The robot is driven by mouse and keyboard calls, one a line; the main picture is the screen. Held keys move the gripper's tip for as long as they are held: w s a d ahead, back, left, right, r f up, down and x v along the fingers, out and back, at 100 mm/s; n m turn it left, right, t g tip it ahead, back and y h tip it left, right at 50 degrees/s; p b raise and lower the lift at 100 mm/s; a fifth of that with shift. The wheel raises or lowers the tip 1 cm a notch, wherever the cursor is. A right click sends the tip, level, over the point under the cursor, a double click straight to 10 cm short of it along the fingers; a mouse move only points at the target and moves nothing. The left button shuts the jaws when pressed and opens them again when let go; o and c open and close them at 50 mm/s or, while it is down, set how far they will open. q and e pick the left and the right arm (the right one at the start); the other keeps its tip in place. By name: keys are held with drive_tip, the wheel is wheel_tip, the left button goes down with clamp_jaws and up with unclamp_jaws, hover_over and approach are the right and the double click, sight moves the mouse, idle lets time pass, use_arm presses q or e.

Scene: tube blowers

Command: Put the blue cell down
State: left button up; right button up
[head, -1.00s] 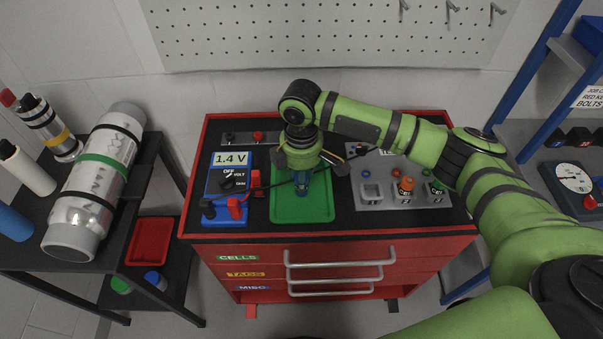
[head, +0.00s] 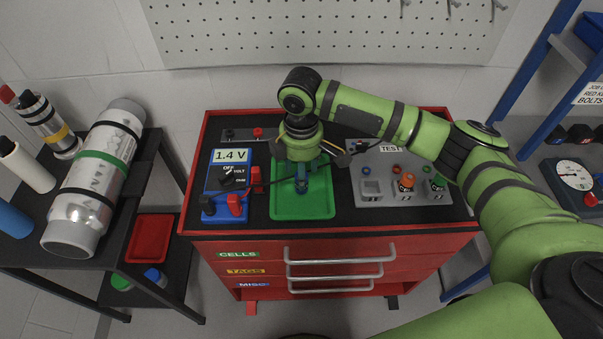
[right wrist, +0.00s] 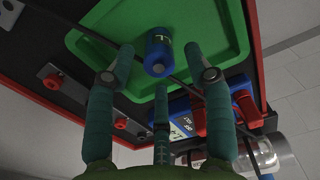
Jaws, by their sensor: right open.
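In the head view my right gripper (head: 302,180) points down over the middle of the green tray (head: 290,211). There the fingers largely hide the cell. My left gripper is not in view.
The blue voltage meter (head: 228,185), reading 1.4 V, stands left of the tray, with red and black clips near it. The grey TEST panel (head: 392,202) with sockets lies to the right. A dark cable passes close to my right fingers.

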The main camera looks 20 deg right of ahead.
wheel_tip(320, 180, up, 10)
drive_tip(key=b, duration=0.1)
drive_tip(key=shift+r+b, duration=0.15)
drive_tip(key=shift+b, duration=0.15)
idle(0.3)
